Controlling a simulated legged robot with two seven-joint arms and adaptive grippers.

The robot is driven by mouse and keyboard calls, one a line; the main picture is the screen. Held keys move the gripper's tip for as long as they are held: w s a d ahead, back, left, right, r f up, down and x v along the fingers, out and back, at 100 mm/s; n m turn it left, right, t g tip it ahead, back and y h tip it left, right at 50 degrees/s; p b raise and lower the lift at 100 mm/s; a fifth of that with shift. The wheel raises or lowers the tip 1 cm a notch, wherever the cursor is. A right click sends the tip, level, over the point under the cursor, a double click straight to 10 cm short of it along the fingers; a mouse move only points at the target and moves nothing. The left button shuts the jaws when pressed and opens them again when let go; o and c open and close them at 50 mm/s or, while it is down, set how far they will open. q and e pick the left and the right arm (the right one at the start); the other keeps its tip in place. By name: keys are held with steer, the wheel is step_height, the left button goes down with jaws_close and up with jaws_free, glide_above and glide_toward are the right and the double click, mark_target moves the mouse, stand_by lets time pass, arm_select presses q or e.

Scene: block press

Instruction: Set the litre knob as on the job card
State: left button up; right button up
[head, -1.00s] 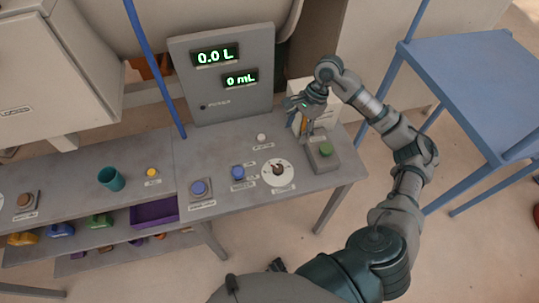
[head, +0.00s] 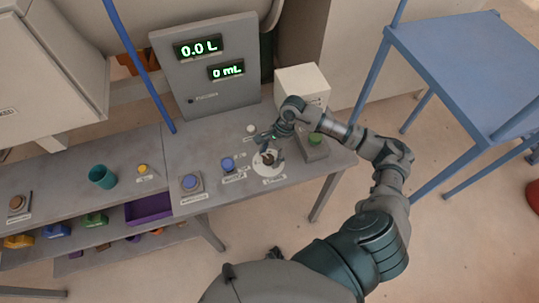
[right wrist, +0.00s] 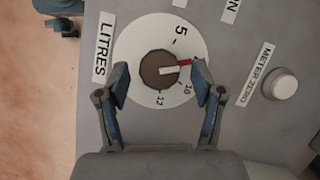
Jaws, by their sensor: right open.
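The litre knob (right wrist: 155,72) is a round brown knob on a white dial (right wrist: 136,42) labelled LITRES, with 5, 10 and 12 readable. Its white pointer faces right in the right wrist view, between the 5 and the 10, close to a red mark by the right fingertip. In the head view the knob (head: 269,158) lies just under my right gripper (head: 271,145). My right gripper (right wrist: 161,80) is open, with one finger on each side of the knob; I cannot tell whether they touch it. I cannot make out a job card. My left gripper is not in view.
The grey panel (head: 205,99) reads 0.0 L and 0 mL. A white meter-zero button (right wrist: 284,87), a green button (head: 315,140) and blue buttons (head: 227,164) stand close around the dial. A white box (head: 302,84) is behind; a teal cup (head: 103,177) is left.

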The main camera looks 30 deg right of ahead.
steer(key=shift+d+f, duration=0.2)
steer(key=shift+d, duration=0.1)
steer(key=shift+a+r, duration=0.2)
steer(key=shift+a, duration=0.45)
steer(key=c, duration=1)
steer(key=shift+c, duration=0.6)
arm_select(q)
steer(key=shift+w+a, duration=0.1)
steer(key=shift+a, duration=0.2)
arm_select(e)
steer(key=shift+d, duration=0.2)
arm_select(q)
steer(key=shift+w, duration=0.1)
arm_select(e)
steer(key=shift+f, duration=0.1)
